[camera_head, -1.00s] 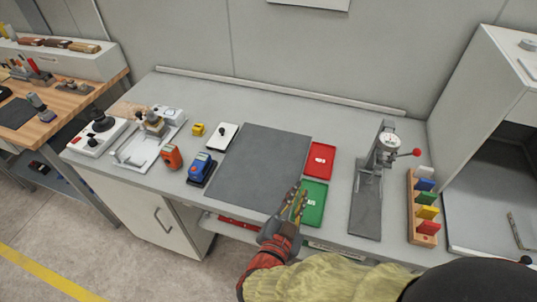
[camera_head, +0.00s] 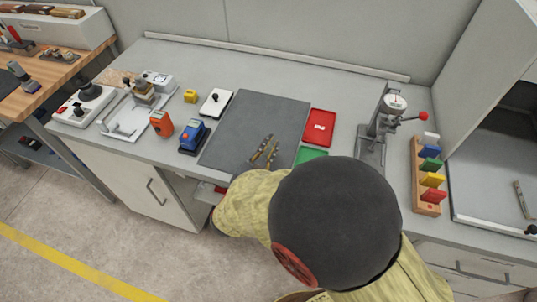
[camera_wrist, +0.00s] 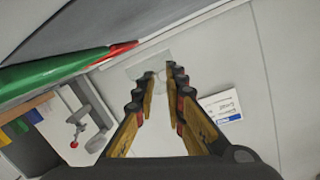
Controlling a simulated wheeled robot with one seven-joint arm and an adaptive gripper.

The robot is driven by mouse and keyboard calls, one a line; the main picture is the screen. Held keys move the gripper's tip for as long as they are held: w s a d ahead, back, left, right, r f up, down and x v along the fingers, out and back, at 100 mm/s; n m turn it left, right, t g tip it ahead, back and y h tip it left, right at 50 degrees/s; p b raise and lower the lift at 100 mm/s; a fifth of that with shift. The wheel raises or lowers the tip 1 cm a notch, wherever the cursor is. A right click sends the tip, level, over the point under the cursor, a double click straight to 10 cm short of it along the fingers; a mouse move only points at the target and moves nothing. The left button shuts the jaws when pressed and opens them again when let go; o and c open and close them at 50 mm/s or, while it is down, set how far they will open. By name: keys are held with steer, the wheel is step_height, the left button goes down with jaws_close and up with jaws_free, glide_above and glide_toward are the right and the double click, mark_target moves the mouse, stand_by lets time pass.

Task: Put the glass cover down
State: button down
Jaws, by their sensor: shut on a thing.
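My gripper (camera_head: 264,150) is above the lower right part of the dark grey mat (camera_head: 245,115) in the head view. In the wrist view, its two fingers (camera_wrist: 154,80) are close together around a small, clear, nearly invisible pane, the glass cover (camera_wrist: 147,62). I cannot make out the glass cover in the head view. How high the gripper is above the mat is hard to tell.
A red tray (camera_head: 319,127) and a partly hidden green tray (camera_head: 309,154) lie right of the mat. A dial gauge stand (camera_head: 373,140) and a rack of coloured blocks (camera_head: 428,175) stand farther right. A blue device (camera_head: 193,136) and a white plate (camera_head: 215,102) are left.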

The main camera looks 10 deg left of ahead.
mark_target(268, 152)
steer(key=shift+w+a+f, duration=0.25)
steer(key=shift+f, duration=0.15)
step_height(268, 152, down, 4)
steer(key=shift+w+a+r+b, duration=0.15)
steer(key=shift+r+b, duration=0.05)
steer(key=shift+b, duration=0.9)
steer(key=shift+r, duration=0.1)
steer(key=c, duration=1.8)
jaws_free()
steer(key=shift+c, duration=0.2)
